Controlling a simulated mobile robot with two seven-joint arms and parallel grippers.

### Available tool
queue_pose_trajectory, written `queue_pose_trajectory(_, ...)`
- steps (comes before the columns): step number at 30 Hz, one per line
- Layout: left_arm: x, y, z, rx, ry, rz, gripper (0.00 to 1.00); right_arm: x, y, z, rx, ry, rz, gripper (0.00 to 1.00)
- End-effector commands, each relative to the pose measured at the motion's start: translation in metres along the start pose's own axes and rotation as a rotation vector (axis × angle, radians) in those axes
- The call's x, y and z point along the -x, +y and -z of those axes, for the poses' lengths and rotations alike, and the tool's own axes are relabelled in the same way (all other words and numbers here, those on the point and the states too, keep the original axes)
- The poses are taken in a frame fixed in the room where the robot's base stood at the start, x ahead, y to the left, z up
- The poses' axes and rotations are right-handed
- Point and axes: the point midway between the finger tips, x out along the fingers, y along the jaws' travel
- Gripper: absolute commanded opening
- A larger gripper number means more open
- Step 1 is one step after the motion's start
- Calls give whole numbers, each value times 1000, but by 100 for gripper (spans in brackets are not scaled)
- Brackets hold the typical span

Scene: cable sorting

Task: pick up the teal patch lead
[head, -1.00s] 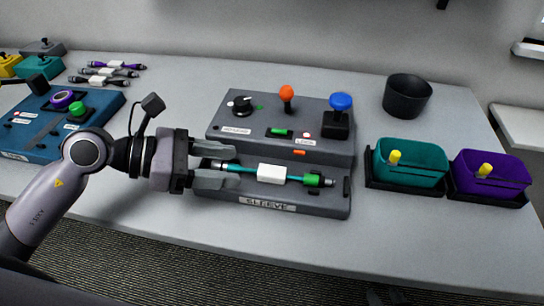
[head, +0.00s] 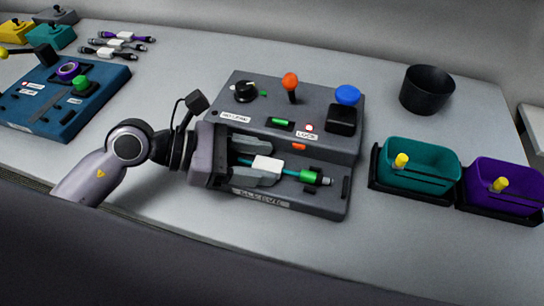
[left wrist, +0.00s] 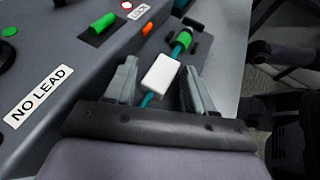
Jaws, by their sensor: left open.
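The teal patch lead (head: 291,172) lies in the lower tray of the grey sleeve machine (head: 335,202). It has a white sleeve (head: 267,166) around its middle and a green piece (head: 308,176) near its right end. My left gripper (head: 277,167) is open, its fingers on either side of the lead by the white sleeve. In the left wrist view the white sleeve (left wrist: 160,74) sits between the two open fingers (left wrist: 158,88), with teal cable showing on both sides. The lead's left end is hidden by my gripper. My right gripper is not in view.
The machine has a black knob, an orange-topped lever (head: 290,82) and a blue button (head: 347,95). Teal (head: 420,178) and purple (head: 506,195) bins stand to the right, with a black cup (head: 427,90) behind. A blue machine (head: 50,115) and several leads are at the left.

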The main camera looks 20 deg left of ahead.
Motion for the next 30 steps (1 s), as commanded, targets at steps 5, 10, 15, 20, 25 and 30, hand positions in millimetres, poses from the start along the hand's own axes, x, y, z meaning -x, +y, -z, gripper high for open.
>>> queue_pose_trajectory(5,0,0,0,0,-1,0,54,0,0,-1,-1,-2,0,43)
queue_pose_trajectory(10,0,0,0,0,0,0,12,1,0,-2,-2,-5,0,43)
queue_pose_trajectory(15,0,0,0,0,-1,0,8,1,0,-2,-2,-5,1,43)
queue_pose_trajectory(20,0,0,-1,0,-1,0,8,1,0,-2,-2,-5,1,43)
queue_pose_trajectory(25,3,0,-9,-3,-3,-1,8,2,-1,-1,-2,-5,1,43)
queue_pose_trajectory(30,13,0,-31,-8,-3,-2,2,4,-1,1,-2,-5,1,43)
